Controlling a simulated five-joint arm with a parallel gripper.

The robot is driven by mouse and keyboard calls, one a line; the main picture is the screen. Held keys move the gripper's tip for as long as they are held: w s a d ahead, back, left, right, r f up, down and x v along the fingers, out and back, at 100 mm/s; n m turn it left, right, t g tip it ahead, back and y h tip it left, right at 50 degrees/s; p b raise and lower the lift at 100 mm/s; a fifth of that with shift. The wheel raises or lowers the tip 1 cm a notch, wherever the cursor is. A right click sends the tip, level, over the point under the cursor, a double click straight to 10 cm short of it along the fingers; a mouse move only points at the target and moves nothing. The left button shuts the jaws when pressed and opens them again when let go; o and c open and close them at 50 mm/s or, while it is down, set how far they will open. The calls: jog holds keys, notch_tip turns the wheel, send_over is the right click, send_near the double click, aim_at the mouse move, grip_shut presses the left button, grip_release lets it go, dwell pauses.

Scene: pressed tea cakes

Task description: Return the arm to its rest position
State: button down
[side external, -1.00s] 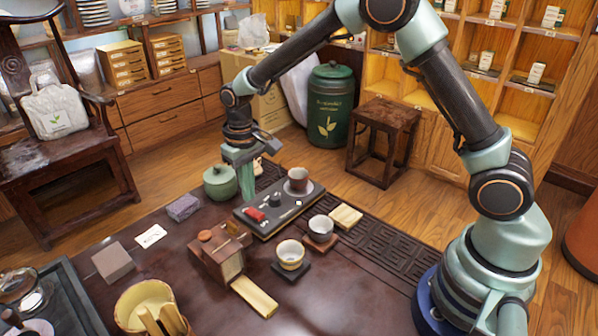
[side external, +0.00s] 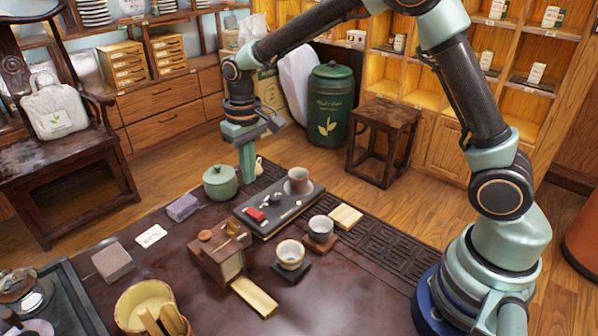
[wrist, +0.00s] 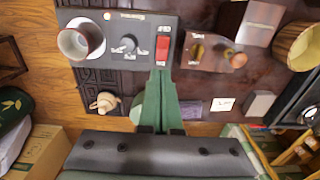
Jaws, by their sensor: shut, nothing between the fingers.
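My gripper (side external: 248,178) is shut and empty, fingers pointing down, above the far edge of the table behind the dark tray. In the wrist view its green fingers (wrist: 160,92) lie together with nothing between them. The tray also shows in the wrist view (wrist: 185,20), with the red object (wrist: 163,46) just beyond the fingertips in the picture.
A wooden box (side external: 215,262), two cups (side external: 290,256) (side external: 321,229) and a bamboo container (side external: 145,310) stand nearer. A stool (side external: 385,120) and shelves stand behind.

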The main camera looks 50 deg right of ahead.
jog(key=s+d+r+t, duration=0.2)
jog(key=s+d+r, duration=0.3)
jog(key=r, duration=0.5)
jog(key=s+d+r+t, duration=0.1)
jog(key=s, duration=0.5)
jog(key=s+d+r+t, duration=0.1)
jog(key=s+d+t, duration=0.1)
jog(key=s, duration=0.4)
jog(key=shift+r, duration=0.3)
